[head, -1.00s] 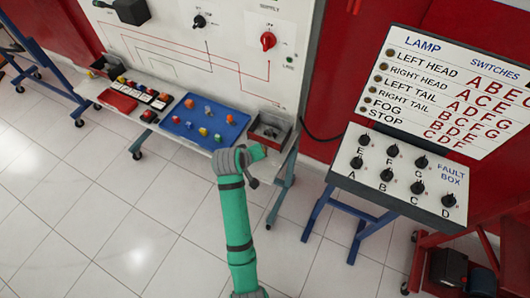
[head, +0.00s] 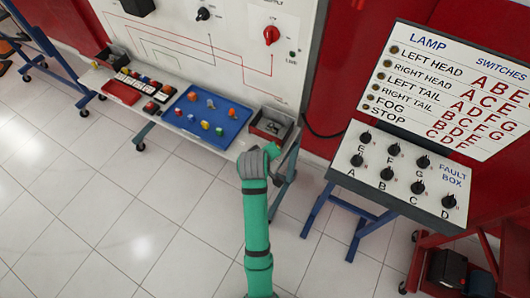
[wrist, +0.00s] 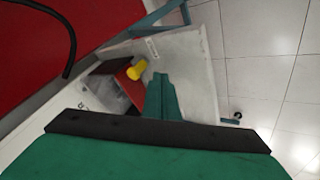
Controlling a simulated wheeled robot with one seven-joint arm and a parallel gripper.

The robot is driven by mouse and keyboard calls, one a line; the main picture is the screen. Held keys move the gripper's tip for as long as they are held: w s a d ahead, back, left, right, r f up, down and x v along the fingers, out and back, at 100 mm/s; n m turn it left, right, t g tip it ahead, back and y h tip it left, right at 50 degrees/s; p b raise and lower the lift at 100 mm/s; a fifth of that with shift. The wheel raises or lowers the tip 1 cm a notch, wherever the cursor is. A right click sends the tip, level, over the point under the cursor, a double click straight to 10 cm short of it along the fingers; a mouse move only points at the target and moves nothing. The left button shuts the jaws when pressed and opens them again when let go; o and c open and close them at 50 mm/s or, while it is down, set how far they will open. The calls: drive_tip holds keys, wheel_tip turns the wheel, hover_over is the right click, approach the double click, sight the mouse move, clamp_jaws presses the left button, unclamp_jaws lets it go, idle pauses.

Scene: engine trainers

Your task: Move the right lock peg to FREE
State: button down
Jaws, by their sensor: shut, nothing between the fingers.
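My gripper (head: 272,150) is at the right end of the shelf under the white panel, close to the small open box there. In the wrist view its green fingers (wrist: 163,97) are together and empty, above the pale shelf end (wrist: 190,65). A short yellow cylinder (wrist: 136,71) lies or stands at the box's red wall, beside the fingers and apart from them in the picture. I cannot tell whether it is the right lock peg. No FREE marking is readable. My arm hides part of the shelf edge in the head view.
The small open box (head: 259,130) holds grey parts. A blue tray (head: 229,131) with several coloured pieces lies to its left. The fault box (head: 420,197) stands to the right on blue legs. A dark cable (wrist: 72,40) hangs by the red wall. Tiled floor in front is clear.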

drive_tip(key=shift+s+d, duration=0.1)
drive_tip(key=shift+s, duration=0.35)
drive_tip(key=shift+r, duration=0.1)
drive_tip(key=shift+r, duration=0.2)
drive_tip(key=d+v, duration=0.1)
drive_tip(key=v, duration=0.8)
drive_tip(key=shift+s, duration=0.4)
drive_tip(key=shift+r, duration=0.1)
